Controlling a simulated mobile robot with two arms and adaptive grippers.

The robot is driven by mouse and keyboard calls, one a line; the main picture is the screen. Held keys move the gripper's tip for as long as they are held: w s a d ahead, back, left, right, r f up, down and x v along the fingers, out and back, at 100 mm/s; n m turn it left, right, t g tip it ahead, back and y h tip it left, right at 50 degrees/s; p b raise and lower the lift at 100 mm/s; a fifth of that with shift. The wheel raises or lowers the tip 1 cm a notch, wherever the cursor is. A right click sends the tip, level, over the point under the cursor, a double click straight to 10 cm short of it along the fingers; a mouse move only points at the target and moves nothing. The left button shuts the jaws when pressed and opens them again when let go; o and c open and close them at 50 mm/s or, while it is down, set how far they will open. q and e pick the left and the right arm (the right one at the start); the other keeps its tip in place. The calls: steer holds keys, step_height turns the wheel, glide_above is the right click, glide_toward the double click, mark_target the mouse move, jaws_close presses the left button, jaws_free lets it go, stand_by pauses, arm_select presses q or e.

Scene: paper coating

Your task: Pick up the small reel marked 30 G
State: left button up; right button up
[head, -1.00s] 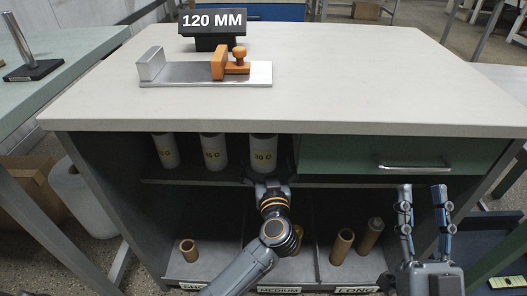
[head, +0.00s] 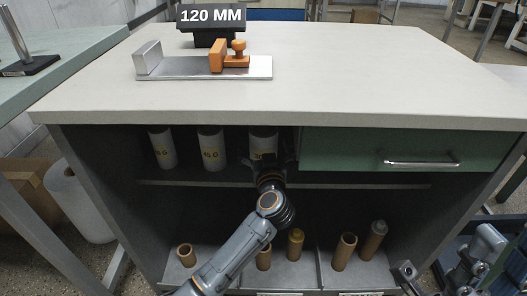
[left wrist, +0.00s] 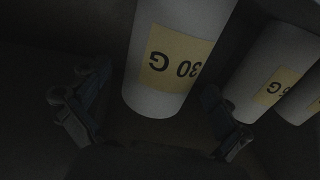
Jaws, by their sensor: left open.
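The small reel marked 30 G (head: 263,143) is a white cylinder with a yellow label. It stands on the upper shelf under the tabletop, rightmost of three reels. In the left wrist view it (left wrist: 175,52) appears upside down, with its label facing me. My left gripper (head: 275,165) is at the shelf front by this reel. In the left wrist view its two fingers (left wrist: 152,112) are spread on either side of the reel's near end, and no grip shows. My right gripper (head: 450,265) is only partly in view at the lower right.
Two more white reels stand to the left, one marked 15 G (head: 211,150) and one (head: 162,148) hard to read. A green drawer (head: 400,152) borders the reel on the right. Brown tubes (head: 343,252) stand in the compartments below. The tabletop (head: 350,75) is above.

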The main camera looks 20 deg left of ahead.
arm_select(q)
steer(key=shift+b+x, duration=0.5)
steer(key=shift+x, duration=0.7)
steer(key=c, duration=1.5)
steer(key=shift+r, duration=0.1)
